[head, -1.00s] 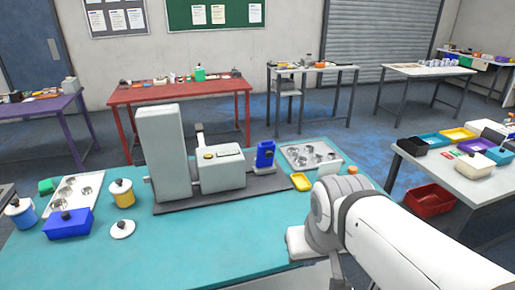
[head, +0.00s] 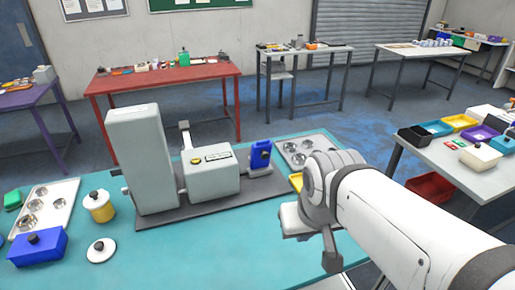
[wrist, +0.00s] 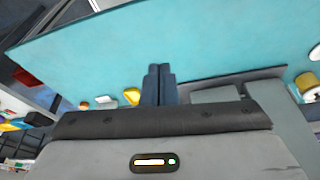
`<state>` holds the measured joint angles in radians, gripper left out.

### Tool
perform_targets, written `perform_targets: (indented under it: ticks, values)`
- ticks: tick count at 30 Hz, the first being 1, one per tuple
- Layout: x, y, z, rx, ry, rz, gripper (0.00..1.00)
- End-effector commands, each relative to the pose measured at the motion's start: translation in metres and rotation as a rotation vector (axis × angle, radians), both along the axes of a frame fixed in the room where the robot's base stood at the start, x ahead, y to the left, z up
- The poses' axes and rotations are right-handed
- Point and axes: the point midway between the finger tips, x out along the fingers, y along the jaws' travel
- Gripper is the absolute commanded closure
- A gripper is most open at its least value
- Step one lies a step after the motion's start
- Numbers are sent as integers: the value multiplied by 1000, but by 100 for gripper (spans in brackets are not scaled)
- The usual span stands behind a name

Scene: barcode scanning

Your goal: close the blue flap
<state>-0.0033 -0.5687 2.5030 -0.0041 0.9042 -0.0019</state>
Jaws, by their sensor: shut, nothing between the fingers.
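The blue flap (head: 260,153) stands upright on a small grey mount at the right end of the grey machine (head: 211,170), on the teal table. It has a darker patch on its face. In the wrist view my gripper (wrist: 160,68) shows two dark fingers together, with nothing held, above the teal tabletop. I cannot make out the flap in that view. In the head view my white arm lies to the right and in front of the flap, apart from it in the picture; the fingertips are not clear there.
A tall grey block (head: 140,160) stands at the machine's left. A metal tray with round cups (head: 300,146) is behind my arm. A yellow pot (head: 100,206), a blue lidded box (head: 37,248) and a white lid (head: 101,250) lie left. The teal table's front middle (head: 200,255) is clear.

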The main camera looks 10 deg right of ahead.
Motion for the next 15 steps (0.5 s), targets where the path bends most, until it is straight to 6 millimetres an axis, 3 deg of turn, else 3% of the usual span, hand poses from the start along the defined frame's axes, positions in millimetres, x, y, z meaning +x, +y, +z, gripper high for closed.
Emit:
perform_targets:
  ticks: [8, 11, 15]
  values:
    - [8, -3, -10, -15, -27, 15, 100]
    - [27, -14, -28, -58, -96, 49, 100]
    - [71, -30, -60, -168, -252, 155, 100]
